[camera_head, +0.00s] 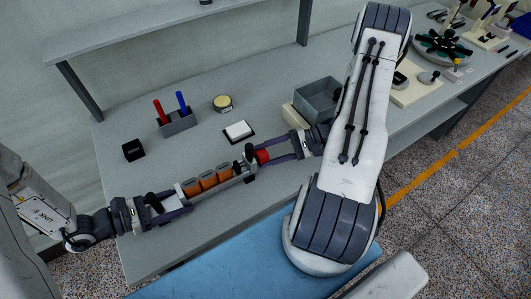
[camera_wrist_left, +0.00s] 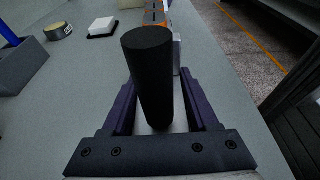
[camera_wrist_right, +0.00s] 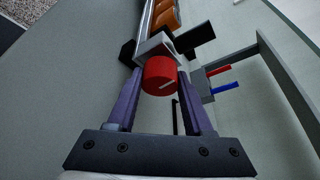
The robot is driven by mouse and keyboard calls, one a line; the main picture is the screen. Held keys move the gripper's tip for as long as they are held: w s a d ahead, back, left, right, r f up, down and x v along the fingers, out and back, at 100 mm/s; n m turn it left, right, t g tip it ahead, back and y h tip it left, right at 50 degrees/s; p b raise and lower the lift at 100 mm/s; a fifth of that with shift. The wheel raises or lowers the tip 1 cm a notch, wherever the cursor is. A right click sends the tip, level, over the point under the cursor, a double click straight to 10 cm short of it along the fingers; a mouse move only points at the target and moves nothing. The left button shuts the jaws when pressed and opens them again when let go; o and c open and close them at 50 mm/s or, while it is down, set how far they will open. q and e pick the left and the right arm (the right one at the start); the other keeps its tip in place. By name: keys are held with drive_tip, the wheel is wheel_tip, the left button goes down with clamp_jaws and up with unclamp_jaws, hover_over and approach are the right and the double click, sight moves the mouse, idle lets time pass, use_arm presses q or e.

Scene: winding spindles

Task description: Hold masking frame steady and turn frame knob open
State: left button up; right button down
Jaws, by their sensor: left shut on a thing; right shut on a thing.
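The masking frame (camera_head: 238,178) is a long pale bar carrying several orange pieces (camera_head: 207,180), spanning between my two grippers above the front of the table. My left gripper (camera_head: 165,204) is shut on its left end; in the left wrist view a black cylindrical handle (camera_wrist_left: 152,75) stands between the fingers. The red frame knob (camera_head: 262,156) is at the right end. My right gripper (camera_head: 270,154) is shut on it. In the right wrist view the knob (camera_wrist_right: 160,76) has a white mark and sits between the fingertips.
Behind the frame are a holder (camera_head: 178,123) with a red and a blue stick, a black block (camera_head: 133,150), a tape roll (camera_head: 222,102), a white block (camera_head: 238,130) and a grey bin (camera_head: 318,100). A shelf post (camera_head: 80,93) stands at the left.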

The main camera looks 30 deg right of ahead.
sight(266, 151)
drive_tip(key=n+t+y, duration=0.1)
drive_tip(key=n, duration=0.2)
drive_tip(key=shift+s+f+t, duration=0.1)
drive_tip(key=shift+t, duration=0.2)
drive_tip(key=shift+n+t+y, duration=0.5)
drive_tip(key=shift+n+y, duration=0.2)
drive_tip(key=shift+n, duration=1)
drive_tip(key=shift+c, duration=1.5)
unclamp_jaws()
wheel_tip(266, 151, up, 10)
drive_tip(key=shift+r, duration=0.1)
drive_tip(key=shift+d, duration=0.15)
